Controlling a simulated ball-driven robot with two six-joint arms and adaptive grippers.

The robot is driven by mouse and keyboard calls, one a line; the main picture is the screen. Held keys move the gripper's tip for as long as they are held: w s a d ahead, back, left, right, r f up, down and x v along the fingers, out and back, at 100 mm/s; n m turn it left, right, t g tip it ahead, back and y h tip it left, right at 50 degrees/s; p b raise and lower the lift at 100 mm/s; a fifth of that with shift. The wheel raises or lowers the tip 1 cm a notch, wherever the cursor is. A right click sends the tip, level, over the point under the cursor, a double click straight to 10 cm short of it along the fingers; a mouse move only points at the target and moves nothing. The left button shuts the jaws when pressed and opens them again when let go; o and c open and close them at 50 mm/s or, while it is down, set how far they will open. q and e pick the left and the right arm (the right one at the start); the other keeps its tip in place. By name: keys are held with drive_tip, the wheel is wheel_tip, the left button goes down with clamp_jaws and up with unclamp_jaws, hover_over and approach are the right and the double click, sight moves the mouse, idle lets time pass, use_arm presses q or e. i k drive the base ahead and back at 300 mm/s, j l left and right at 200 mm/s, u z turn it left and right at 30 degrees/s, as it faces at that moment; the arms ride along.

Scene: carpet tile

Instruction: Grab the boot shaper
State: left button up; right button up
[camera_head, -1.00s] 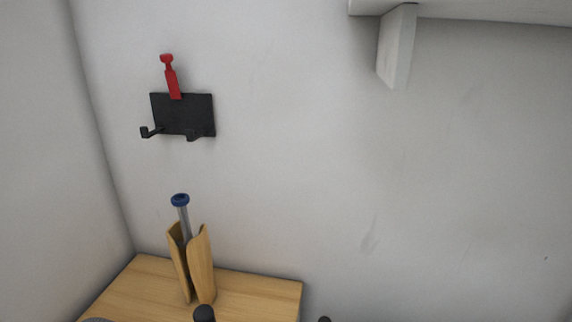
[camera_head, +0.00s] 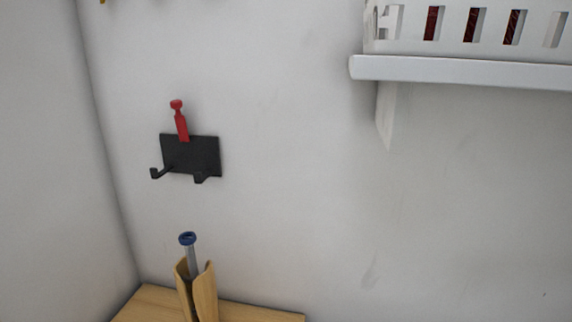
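The boot shaper (camera_head: 203,290) stands upright on a wooden surface at the lower left. It has two curved light-wood halves with a grey metal rod between them and a blue round knob (camera_head: 187,238) on top. Its lower end is cut off by the bottom edge of the view. Neither of my grippers shows in this view.
A black hook plate (camera_head: 191,155) with a red piece (camera_head: 180,121) is on the wall above the boot shaper. A white shelf (camera_head: 460,71) with a white slotted basket (camera_head: 452,38) juts out at the upper right. The wooden surface (camera_head: 262,313) is bare right of the shaper.

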sight(198, 293)
drive_tip(key=k+j, duration=1.1)
drive_tip(key=k, duration=0.05)
